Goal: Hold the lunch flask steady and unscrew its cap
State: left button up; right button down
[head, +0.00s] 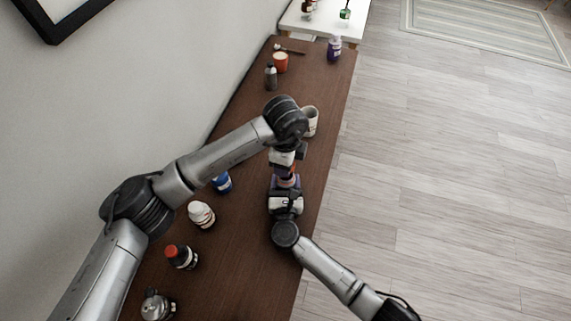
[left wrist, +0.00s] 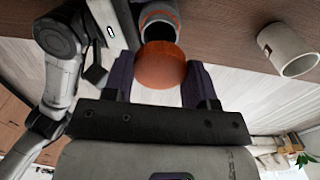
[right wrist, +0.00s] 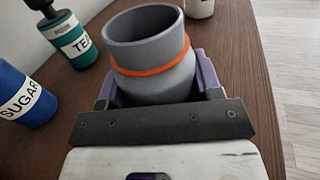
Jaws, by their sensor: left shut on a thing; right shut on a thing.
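The lunch flask (right wrist: 150,70) is a grey cylinder with an orange band. My right gripper (right wrist: 155,90) is shut around its body, one purple finger on each side. Its open, hollow mouth shows in the right wrist view, with no cap on it. The orange cap (left wrist: 160,65) is between the fingers of my left gripper (left wrist: 160,80), which is shut on it. In the left wrist view the cap partly covers the flask (left wrist: 160,18) behind it. In the head view the left gripper (head: 287,165) is close above the right gripper (head: 285,195), and the flask is mostly hidden.
A white mug (head: 311,120) stands close by on the narrow brown counter (head: 240,245). A blue jar (head: 222,182), a white-topped jar (head: 201,214) and a red-lidded jar (head: 182,256) line the wall side. A grey bottle (head: 271,77) and an orange cup (head: 280,62) stand farther off.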

jog(key=shift+c, duration=1)
grip_release()
